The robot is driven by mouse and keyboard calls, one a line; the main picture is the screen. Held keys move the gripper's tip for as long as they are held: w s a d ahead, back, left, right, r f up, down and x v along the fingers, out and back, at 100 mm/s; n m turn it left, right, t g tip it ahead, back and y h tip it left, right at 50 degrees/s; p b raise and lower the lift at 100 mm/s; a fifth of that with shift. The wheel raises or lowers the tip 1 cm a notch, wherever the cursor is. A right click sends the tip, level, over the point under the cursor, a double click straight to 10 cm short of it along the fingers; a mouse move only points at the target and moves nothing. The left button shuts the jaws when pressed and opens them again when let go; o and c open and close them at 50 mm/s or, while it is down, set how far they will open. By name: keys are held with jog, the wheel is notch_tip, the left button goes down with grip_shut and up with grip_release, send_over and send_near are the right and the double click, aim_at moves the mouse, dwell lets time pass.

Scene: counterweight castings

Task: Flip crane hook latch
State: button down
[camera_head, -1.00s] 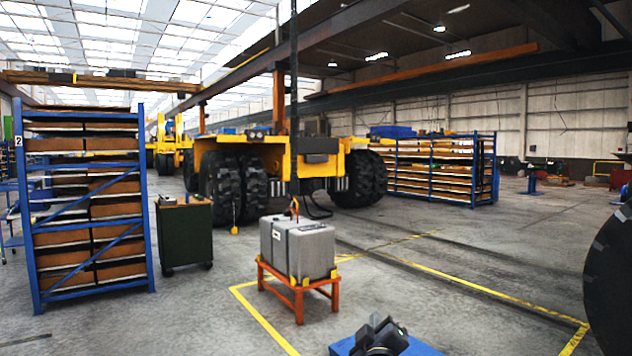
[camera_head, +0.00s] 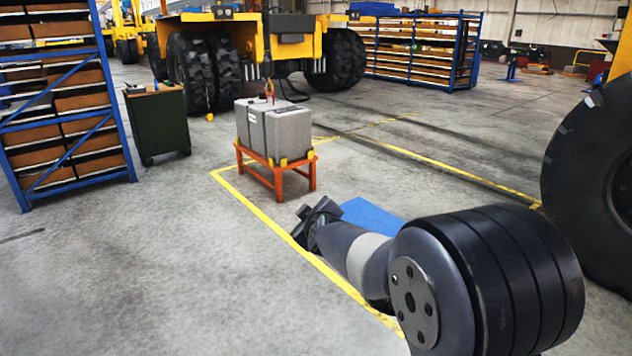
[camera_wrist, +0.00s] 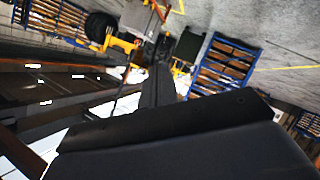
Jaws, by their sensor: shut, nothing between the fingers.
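The orange crane hook (camera_head: 268,89) hangs just above a grey counterweight casting (camera_head: 290,132) in the head view. Its latch is too small to make out. The casting stands on an orange stand (camera_head: 277,178). My gripper (camera_wrist: 158,72) shows as a dark, narrow shape in the wrist view, its fingers together and empty. In the head view my arm reaches forward from the lower right, its end well short of the casting and clear of the hook. The wrist view is turned nearly upside down, and the casting (camera_wrist: 138,16) shows at its top, apart from the gripper.
A green cabinet (camera_head: 158,122) and a blue rack (camera_head: 62,105) stand left. A yellow vehicle (camera_head: 290,42) stands behind the casting. A large tyre (camera_head: 580,150) is at right. Yellow lines (camera_head: 270,228) mark the floor, which is open left of the stand.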

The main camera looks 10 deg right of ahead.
jog(key=s+a+f+n+g+y, duration=0.1)
jog(key=s+a+f+g+y, duration=0.45)
jog(key=s+a+g, duration=0.2)
jog(key=s+a+r+n+g+y, duration=0.1)
jog(key=s+a+g, duration=0.1)
jog(key=s+g, duration=0.5)
jog(key=shift+s+r+n, duration=0.35)
jog(key=shift+s+n, duration=0.05)
jog(key=shift+s, duration=0.6)
jog(key=shift+a, duration=0.15)
